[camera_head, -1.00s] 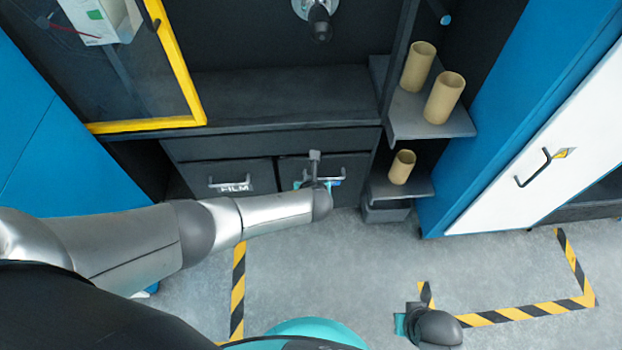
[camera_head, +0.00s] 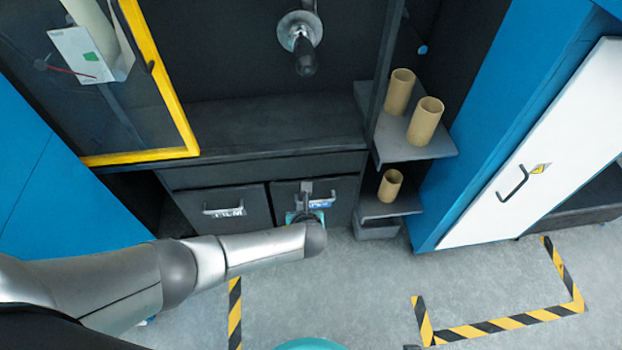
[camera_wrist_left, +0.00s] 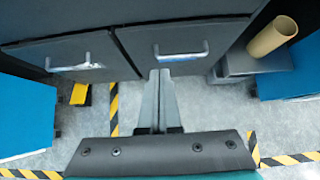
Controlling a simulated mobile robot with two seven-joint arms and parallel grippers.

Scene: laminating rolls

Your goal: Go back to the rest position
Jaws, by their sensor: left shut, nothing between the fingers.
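My left arm comes in from the left in the head view and reaches toward the drawers. My left gripper (camera_head: 306,190) is shut and empty, in front of the right drawer (camera_head: 340,190). In the left wrist view the two fingers (camera_wrist_left: 160,78) lie together, pointing at the drawer front, with the drawer handle (camera_wrist_left: 182,54) just beyond and to the right of the tips. I cannot tell whether they touch it. The left drawer (camera_head: 250,198), marked FILM, is shut. The right drawer also looks shut. My right gripper does not show.
Cardboard tubes (camera_head: 425,121) stand on the grey shelves (camera_head: 430,147) right of the drawers. A yellow-framed door (camera_head: 160,70) is at the upper left. A white door (camera_head: 540,150) is at the right. Striped floor tape (camera_head: 500,323) marks the open grey floor.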

